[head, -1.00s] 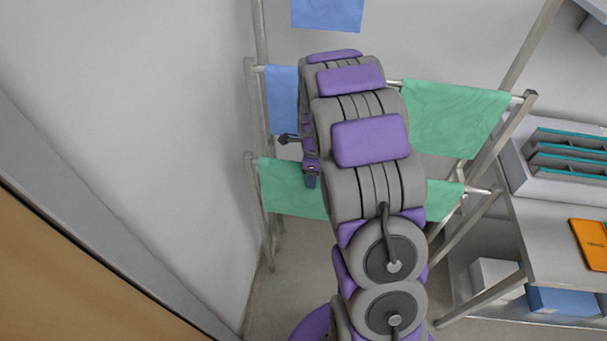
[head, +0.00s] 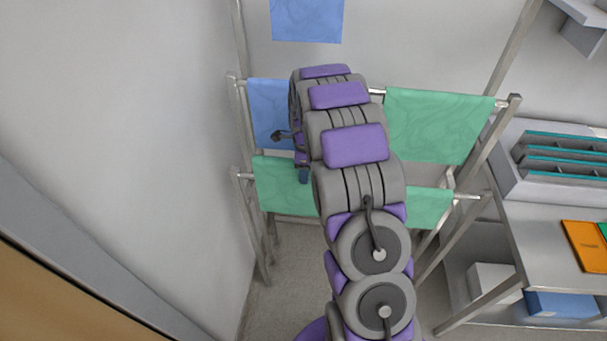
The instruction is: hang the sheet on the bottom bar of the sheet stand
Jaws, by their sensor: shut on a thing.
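The metal sheet stand (head: 511,108) is ahead of me, with an upper and a bottom bar. A wide green sheet (head: 275,182) spans the bottom bar's level; its right part also shows beyond my arm. On the left its top edge sits above the bar's end, and on the right it is close to the bar (head: 468,197). My gripper (head: 303,174) is mostly hidden by my arm; a small dark part shows against this sheet. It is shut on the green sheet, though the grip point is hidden. I cannot tell whether the sheet is draped over the bar.
A blue sheet (head: 264,108) and another green sheet (head: 430,125) hang on the upper bar. Another blue sheet (head: 306,18) is higher up. A wall is close at left. A shelf table (head: 530,240) with a tray box (head: 560,155) stands at right.

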